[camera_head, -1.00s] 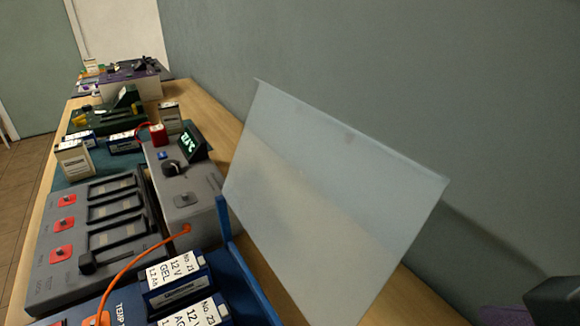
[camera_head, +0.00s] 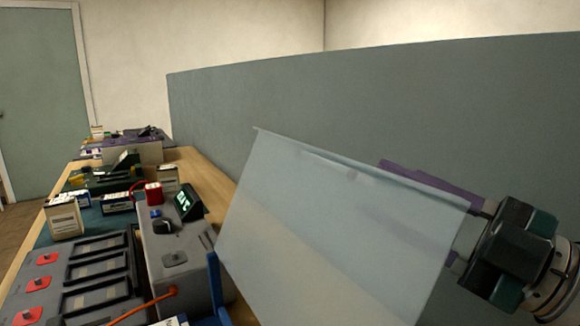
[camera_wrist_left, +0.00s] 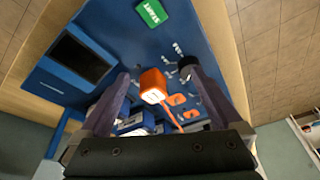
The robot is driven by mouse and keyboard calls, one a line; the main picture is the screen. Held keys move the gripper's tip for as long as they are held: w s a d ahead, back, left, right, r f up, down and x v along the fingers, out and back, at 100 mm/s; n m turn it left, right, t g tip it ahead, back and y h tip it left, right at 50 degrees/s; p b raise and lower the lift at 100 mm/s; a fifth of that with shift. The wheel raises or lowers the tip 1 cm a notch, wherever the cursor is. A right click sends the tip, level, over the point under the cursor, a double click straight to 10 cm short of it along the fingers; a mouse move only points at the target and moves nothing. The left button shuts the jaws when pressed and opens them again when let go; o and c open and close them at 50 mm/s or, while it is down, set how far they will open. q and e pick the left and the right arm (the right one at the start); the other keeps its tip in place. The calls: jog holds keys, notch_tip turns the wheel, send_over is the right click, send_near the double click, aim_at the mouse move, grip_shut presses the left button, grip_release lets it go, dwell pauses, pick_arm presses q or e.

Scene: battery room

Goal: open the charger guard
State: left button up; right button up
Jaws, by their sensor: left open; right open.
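The charger guard (camera_head: 340,235) is a translucent pale panel standing tilted up at the right of the charger (camera_head: 180,255) in the head view. My right gripper (camera_head: 425,215) is at the guard's right edge. Its purple upper finger shows behind the guard's top edge, and its lower finger is mostly hidden by the panel. It is open; I cannot tell whether it touches the guard. In the left wrist view my left gripper (camera_wrist_left: 158,72) is open above a blue unit (camera_wrist_left: 110,30). An orange plug (camera_wrist_left: 153,85) appears between its fingers; contact is unclear.
Grey charging bays (camera_head: 95,270) with red tags lie at the left of the bench. White-labelled batteries (camera_head: 64,218) and a red-capped part (camera_head: 154,193) stand behind. A grey partition (camera_head: 380,95) runs along the bench. The blue unit has a green START button (camera_wrist_left: 152,13).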

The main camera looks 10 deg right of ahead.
aim_at(345, 170)
jog(key=x, duration=0.5)
jog(key=shift+w+a+r+p, duration=0.15)
jog(key=shift+p, duration=0.2)
grip_shut()
jog(key=shift+r, duration=0.1)
dwell(1.0)
